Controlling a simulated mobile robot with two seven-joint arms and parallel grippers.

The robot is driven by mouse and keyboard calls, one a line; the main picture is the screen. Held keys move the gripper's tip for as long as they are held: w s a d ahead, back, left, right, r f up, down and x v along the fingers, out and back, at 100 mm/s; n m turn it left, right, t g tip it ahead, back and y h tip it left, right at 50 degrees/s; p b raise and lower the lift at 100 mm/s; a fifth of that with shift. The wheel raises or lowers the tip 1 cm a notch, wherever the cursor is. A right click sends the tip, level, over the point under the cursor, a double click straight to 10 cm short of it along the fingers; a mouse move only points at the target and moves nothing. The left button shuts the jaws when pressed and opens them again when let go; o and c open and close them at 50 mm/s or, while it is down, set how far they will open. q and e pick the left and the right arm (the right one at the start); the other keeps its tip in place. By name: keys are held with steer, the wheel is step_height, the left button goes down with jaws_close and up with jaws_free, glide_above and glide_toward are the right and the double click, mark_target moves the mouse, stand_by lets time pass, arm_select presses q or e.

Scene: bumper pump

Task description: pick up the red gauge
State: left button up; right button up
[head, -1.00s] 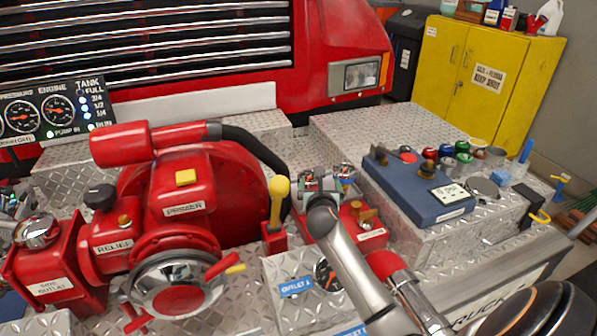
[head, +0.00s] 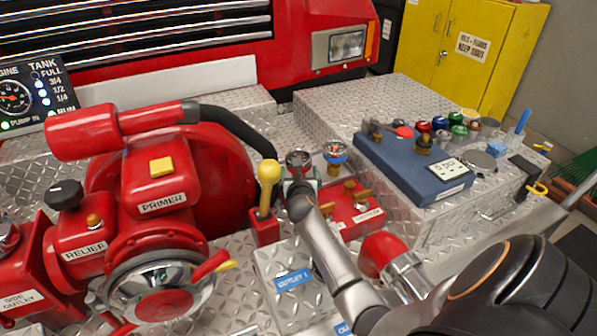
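A small round gauge with a dark reddish rim (head: 298,158) stands upright behind the yellow-knobbed lever, near the middle of the head view. I take it to be the red gauge, but its colour is hard to make out. A blue-bodied gauge (head: 336,151) stands just right of it. My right arm comes in from the lower right, and its gripper (head: 300,184) is at the reddish gauge's lower front, overlapping it in the picture. The fingers are mostly hidden, so I cannot tell whether they touch or grip it. My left gripper is not in view.
The red primer pump (head: 160,205) and yellow-knobbed lever (head: 267,185) stand close on the left. A red block with brass valves (head: 356,212) is just right of my gripper.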

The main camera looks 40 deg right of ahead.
steer(key=shift+b+x, duration=1)
steer(key=shift+x, duration=2.05)
steer(key=c, duration=1.5)
steer(key=shift+r, duration=0.1)
steer(key=shift+c, duration=0.4)
